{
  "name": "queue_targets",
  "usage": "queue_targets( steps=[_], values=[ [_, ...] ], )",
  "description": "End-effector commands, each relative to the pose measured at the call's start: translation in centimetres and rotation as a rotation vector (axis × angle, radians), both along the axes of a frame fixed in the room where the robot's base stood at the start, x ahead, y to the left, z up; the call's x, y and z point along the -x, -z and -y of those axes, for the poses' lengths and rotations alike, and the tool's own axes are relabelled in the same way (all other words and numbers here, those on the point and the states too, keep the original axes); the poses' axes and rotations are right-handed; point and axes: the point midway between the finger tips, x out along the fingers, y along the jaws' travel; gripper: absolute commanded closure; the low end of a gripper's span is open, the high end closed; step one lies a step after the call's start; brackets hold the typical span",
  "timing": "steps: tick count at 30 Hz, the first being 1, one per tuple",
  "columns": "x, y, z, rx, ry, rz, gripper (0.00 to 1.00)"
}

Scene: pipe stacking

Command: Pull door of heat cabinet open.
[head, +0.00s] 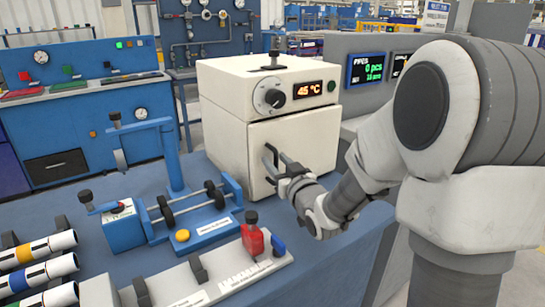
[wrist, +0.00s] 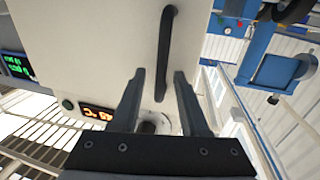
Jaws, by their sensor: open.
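The cream heat cabinet (head: 232,85) stands on the blue bench in the head view, with a dial and a display reading 45 °C. Its front door (head: 315,140) looks shut. The dark bar handle (wrist: 166,45) runs along the door in the wrist view. My gripper (head: 280,160) is in front of the door at the handle, and in the wrist view its fingers (wrist: 160,75) are open, one on each side of the handle's near end in the picture. I cannot tell whether either finger touches it. In the head view, the fingers and handle overlap.
A blue fixture (head: 205,215) with rollers and a grey rail with a red clamp (head: 254,240) stand on the bench left of my arm. Banded pipes (head: 40,250) lie at far left. A grey console with a PIFES display (head: 367,68) is behind the cabinet.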

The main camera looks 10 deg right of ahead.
Motion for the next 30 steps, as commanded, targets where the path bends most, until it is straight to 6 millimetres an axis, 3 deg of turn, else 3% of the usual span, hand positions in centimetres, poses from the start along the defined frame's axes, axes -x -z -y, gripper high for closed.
queue_targets(
  steps=[14, 22, 30],
  values=[
    [0.15, 0.02, 0.06, 0.000, 0.000, 0.000, 0.56],
    [0.14, 0.00, 0.06, 0.000, 0.000, 0.000, 1.00],
    [0.14, -0.01, 0.06, 0.000, 0.000, 0.000, 1.00]
  ],
)
